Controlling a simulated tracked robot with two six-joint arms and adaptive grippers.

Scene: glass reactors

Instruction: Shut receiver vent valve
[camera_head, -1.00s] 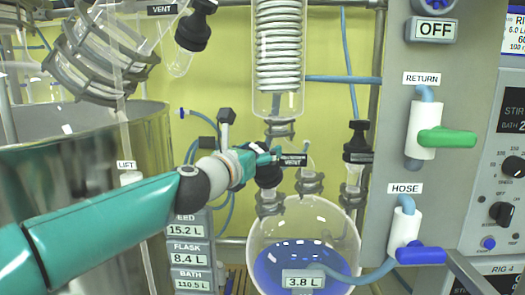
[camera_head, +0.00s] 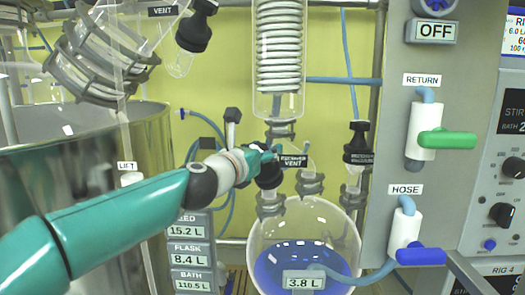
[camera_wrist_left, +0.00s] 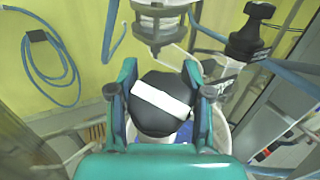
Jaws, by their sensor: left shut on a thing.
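The receiver vent valve shows as a black knob (camera_head: 268,176) on the glass above the receiver flask (camera_head: 330,225), beside its black "RECEIVER VENT" label (camera_head: 293,161). My left gripper (camera_head: 270,157) reaches it from the left and covers part of it. In the left wrist view the black knob (camera_wrist_left: 160,120), with a white bar across its top, sits between the two teal fingers. The left gripper (camera_wrist_left: 163,95) is shut on it. The angle of the valve's plug inside the glass is hidden. My right gripper is not in view.
A glass coil condenser (camera_head: 280,60) hangs above the valve. Another black-capped valve (camera_head: 358,145) stands to the right. The panel has a return valve with a green handle (camera_head: 447,139) and a hose valve with a blue handle (camera_head: 421,256). A large metal bath (camera_head: 90,150) stands left.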

